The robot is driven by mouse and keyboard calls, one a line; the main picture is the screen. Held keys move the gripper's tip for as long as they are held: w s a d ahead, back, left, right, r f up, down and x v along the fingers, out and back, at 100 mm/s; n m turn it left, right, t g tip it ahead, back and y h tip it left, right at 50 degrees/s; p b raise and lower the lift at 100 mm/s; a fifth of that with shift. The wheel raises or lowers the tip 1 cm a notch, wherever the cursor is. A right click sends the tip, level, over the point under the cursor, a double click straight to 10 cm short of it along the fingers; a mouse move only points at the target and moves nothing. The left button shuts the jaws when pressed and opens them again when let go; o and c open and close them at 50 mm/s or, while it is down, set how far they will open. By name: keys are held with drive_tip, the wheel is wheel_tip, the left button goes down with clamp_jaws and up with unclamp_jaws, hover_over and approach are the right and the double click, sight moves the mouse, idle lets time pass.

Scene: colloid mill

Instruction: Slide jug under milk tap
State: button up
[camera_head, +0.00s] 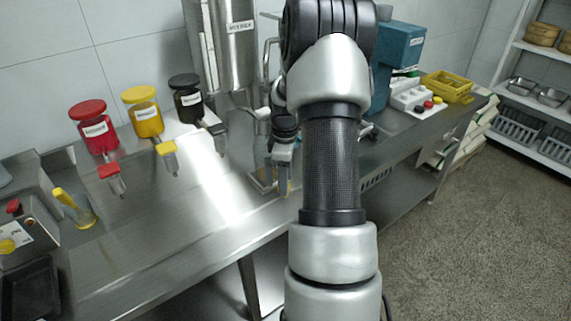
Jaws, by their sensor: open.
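A tall steel cylinder (227,45) with a white label stands at the back of the steel counter, left of my arm. The label is too small to read surely, and I cannot clearly make out its tap. My gripper (278,182) is open and points down low over the counter, in front and to the right of the cylinder. A pale, clear-looking shape (262,123) beside my wrist may be the jug, but my arm hides part of it. I cannot tell whether the gripper touches anything. A small shallow tray (260,184) lies close to the fingertips.
Red (94,126), yellow (144,111) and black (185,97) labelled dispensers stand at left. A blue machine (402,45), a white button box (414,97) and a yellow crate (448,86) are at right. The front-middle counter (205,215) is clear.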

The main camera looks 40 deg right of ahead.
wheel_tip(320, 180, up, 17)
drive_tip(key=p, duration=0.1)
idle(0.7)
